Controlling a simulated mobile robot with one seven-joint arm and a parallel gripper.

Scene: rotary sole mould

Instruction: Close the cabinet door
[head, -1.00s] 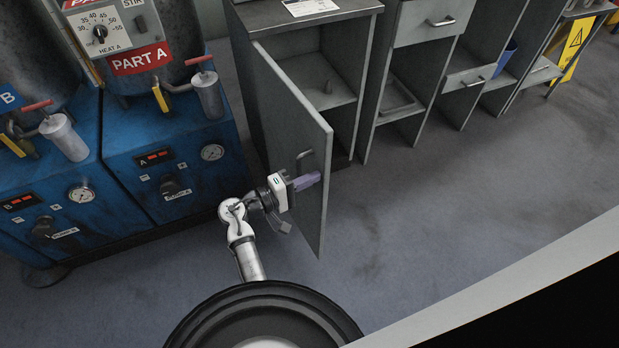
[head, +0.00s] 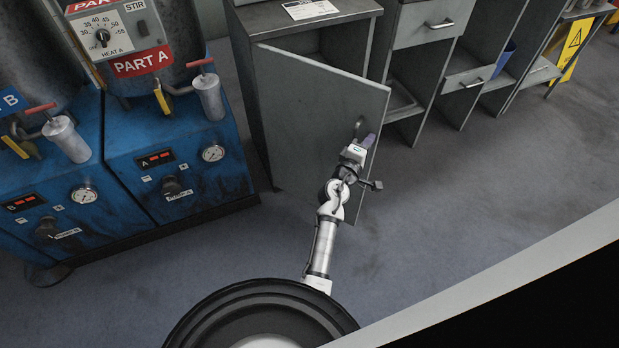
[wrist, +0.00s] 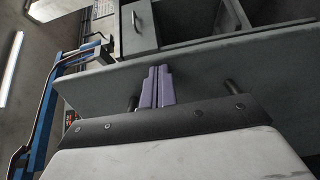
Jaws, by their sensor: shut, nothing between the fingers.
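The grey cabinet door (head: 305,120) is hinged at its left edge and stands partly open, angled out in front of the grey cabinet (head: 300,28). The door's handle (head: 358,128) is near its free right edge. My gripper (head: 367,141) is at the door's outer face beside the handle, with its purple fingers shut and empty. In the wrist view the shut fingers (wrist: 157,88) lie against or very near the grey door panel (wrist: 205,85); exact contact cannot be told. The cabinet's inside is mostly hidden behind the door.
Blue machine units (head: 175,165) with gauges and valves stand close on the left. Open grey shelf units and a drawer (head: 433,20) line the right side. A yellow warning sign (head: 572,45) is at the far right. The floor (head: 470,190) at right is clear.

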